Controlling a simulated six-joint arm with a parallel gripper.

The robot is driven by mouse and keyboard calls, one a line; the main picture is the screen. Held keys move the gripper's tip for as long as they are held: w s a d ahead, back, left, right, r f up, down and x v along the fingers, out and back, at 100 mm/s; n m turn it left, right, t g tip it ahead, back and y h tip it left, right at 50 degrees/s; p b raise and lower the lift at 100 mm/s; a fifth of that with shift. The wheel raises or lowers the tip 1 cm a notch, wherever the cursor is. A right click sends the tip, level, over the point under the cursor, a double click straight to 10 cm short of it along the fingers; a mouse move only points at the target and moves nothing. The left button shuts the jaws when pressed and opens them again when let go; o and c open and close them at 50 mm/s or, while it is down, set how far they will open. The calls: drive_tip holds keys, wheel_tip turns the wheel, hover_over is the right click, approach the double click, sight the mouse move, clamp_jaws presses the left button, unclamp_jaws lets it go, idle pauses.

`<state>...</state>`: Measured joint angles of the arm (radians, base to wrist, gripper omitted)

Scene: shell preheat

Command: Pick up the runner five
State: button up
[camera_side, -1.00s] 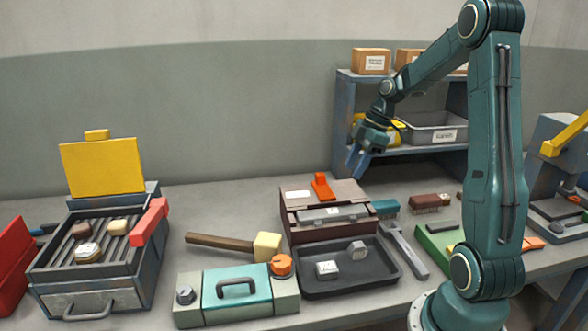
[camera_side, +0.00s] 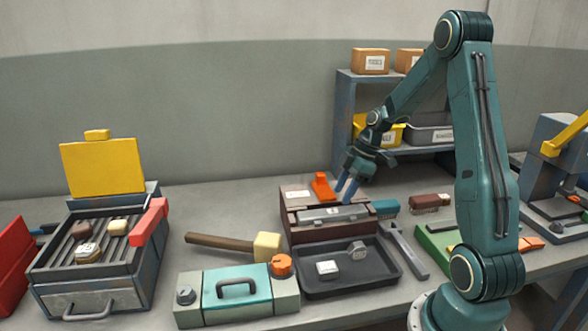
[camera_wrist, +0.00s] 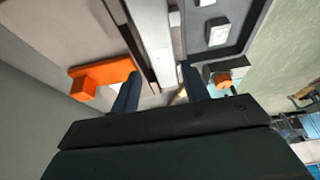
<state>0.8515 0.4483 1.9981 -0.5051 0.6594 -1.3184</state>
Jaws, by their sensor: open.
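My gripper (camera_side: 347,190) is open and empty, above the back right of a brown toolbox (camera_side: 300,231). Its two fingers (camera_wrist: 158,88) show apart in the wrist view, over the toolbox's parts. A black tray (camera_side: 388,277) in front of the toolbox holds a pale block (camera_side: 327,268) and a grey block (camera_side: 357,247). The pale block also shows in the wrist view (camera_wrist: 218,33). More small blocks lie on a grill (camera_side: 65,262) at the left: a brown one (camera_side: 82,231), a cream one (camera_side: 117,227) and a white-topped one (camera_side: 87,251). I cannot tell which piece is runner five.
An orange part (camera_side: 321,187) stands up at the toolbox's back. A mallet (camera_side: 266,245) and a teal-lidded case (camera_side: 237,291) lie left of the tray. A brush (camera_side: 430,201) and a grey tool (camera_side: 404,248) lie right. A shelf (camera_side: 343,120) stands behind.

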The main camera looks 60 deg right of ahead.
sight(333, 211)
drive_tip(key=shift+w+a+f, duration=0.1)
drive_tip(key=shift+f, duration=0.3)
drive_tip(key=shift+x, duration=2.6)
drive_tip(key=shift+a, duration=0.1)
drive_tip(key=c, duration=0.8)
